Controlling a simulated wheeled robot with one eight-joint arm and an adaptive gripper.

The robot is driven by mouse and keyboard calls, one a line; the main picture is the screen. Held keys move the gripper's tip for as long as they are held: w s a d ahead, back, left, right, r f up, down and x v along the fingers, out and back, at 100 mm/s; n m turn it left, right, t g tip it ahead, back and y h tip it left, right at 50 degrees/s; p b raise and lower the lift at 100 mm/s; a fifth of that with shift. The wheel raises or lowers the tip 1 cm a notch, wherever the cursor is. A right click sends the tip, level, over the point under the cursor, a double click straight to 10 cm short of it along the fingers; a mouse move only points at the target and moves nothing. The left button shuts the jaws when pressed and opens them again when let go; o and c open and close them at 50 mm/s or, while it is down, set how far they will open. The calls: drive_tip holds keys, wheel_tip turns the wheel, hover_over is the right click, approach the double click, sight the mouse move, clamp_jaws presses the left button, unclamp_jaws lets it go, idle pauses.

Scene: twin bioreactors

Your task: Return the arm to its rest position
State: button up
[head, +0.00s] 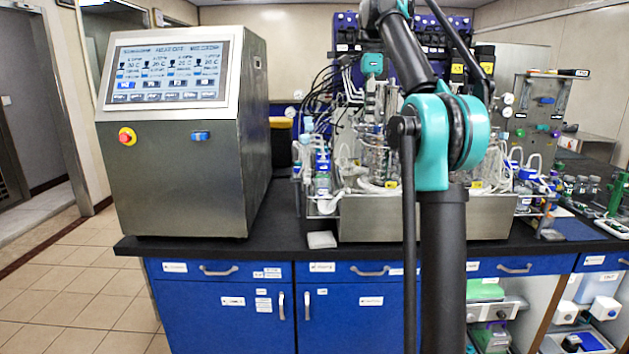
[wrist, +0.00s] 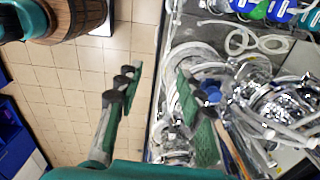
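My arm stands in front of the bench in the head view, with a teal joint and black links that run up past the top edge. I cannot make out my gripper clearly in the head view. In the wrist view my gripper (wrist: 155,100) is open, its two green-padded fingers wide apart with nothing between them. The left finger shows over the tiled floor. The right finger shows over the bioreactor glassware (wrist: 275,100), and I cannot tell whether it touches it. The glass vessels (head: 375,140) also show in the head view, partly hidden by my arm.
A grey control cabinet (head: 185,170) with a lit screen stands on the left of the black bench (head: 275,240). Bottles and small racks crowd the right side. Blue drawers and cupboards (head: 220,315) are below. Tiled floor (head: 60,290) is free at the left.

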drive_tip(key=s+d+f+n+t, duration=0.1)
drive_tip(key=s+f+n, duration=0.3)
drive_tip(key=f, duration=0.7)
drive_tip(key=s+d+f+n+t, duration=0.15)
drive_tip(key=f+n, duration=0.35)
drive_tip(key=f, duration=0.7)
drive_tip(key=s+d+f+n+t, duration=0.1)
drive_tip(key=s+f+n, duration=0.8)
drive_tip(key=s+f, duration=1.7)
drive_tip(key=shift+s+f+n, duration=0.15)
drive_tip(key=shift+f+n, duration=0.25)
drive_tip(key=shift+f, duration=0.25)
drive_tip(key=shift+t, duration=0.25)
